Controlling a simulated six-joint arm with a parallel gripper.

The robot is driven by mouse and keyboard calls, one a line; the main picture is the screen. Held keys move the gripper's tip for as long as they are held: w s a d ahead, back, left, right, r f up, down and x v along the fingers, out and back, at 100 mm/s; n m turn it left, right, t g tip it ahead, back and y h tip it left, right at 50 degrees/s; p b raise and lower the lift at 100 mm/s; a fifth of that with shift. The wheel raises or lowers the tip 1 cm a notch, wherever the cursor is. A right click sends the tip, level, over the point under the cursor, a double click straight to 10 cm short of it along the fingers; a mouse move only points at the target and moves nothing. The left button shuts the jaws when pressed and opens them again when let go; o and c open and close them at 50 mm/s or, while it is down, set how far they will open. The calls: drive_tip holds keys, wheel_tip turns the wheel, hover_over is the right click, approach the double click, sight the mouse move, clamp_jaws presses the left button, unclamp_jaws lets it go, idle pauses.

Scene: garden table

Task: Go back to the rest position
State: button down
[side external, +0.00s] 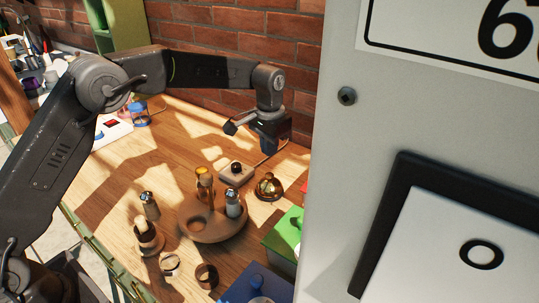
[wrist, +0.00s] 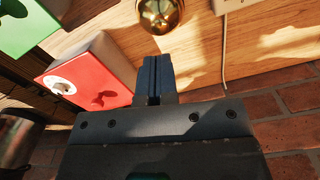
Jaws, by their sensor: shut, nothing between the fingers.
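My gripper (side external: 268,144) hangs above the back of the wooden table (side external: 130,172), close to the brick wall, in the side external view. Its fingers are shut with nothing between them. In the wrist view my gripper (wrist: 154,62) points toward the table top, with the two dark fingers together. A brass bell (side external: 269,187) stands on the table below and in front of it. The bell also shows at the top of the wrist view (wrist: 160,14).
A round wooden tray (side external: 212,228) holds several bottle-like items. A box with a dark knob (side external: 236,173) stands near the bell. Green (side external: 284,232) and blue (side external: 255,285) boxes line the right side. A red box (wrist: 92,72) shows in the wrist view. A pale panel (side external: 430,120) blocks the right.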

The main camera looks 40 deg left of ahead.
drive_tip(key=shift+r, duration=0.2)
drive_tip(key=shift+s+r, duration=0.1)
drive_tip(key=shift+r, duration=0.15)
drive_tip(key=s+a+r+n+t, duration=0.1)
drive_tip(key=s+a+r+t, duration=0.3)
drive_tip(key=s+r, duration=1.1)
drive_tip(key=s+a+f, duration=0.1)
drive_tip(key=s+f, duration=0.1)
drive_tip(key=s, duration=0.7)
drive_tip(key=s+a+f+n+t, duration=0.1)
drive_tip(key=s+a+f, duration=0.1)
drive_tip(key=s, duration=0.8)
drive_tip(key=shift+a+f+n+t, duration=0.3)
